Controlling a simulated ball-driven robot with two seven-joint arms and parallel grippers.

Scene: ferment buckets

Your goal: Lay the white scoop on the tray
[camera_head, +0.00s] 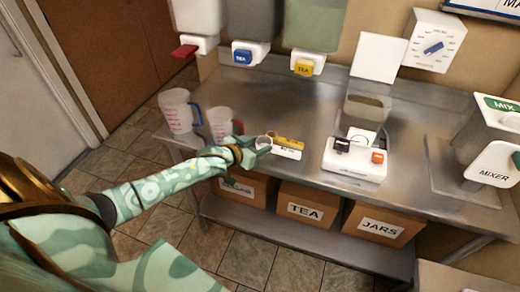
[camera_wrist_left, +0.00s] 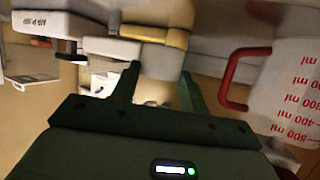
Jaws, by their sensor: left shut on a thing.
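My left gripper (camera_head: 262,147) reaches over the front edge of the steel table and is shut on a small white, rounded thing, most likely the white scoop (camera_head: 263,141). In the left wrist view the two dark fingers (camera_wrist_left: 158,90) stand on either side of a pale piece (camera_wrist_left: 160,62); its full shape is hidden. A yellow piece (camera_head: 290,142) and a white labelled piece (camera_head: 287,153) lie just right of the gripper. I cannot pick out the tray for certain. My right gripper is not in view.
A white device (camera_head: 355,160) stands right of the gripper, a mixer (camera_head: 492,163) at far right. Dispensers hang behind. The steel table (camera_head: 270,97) is bare toward the back.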

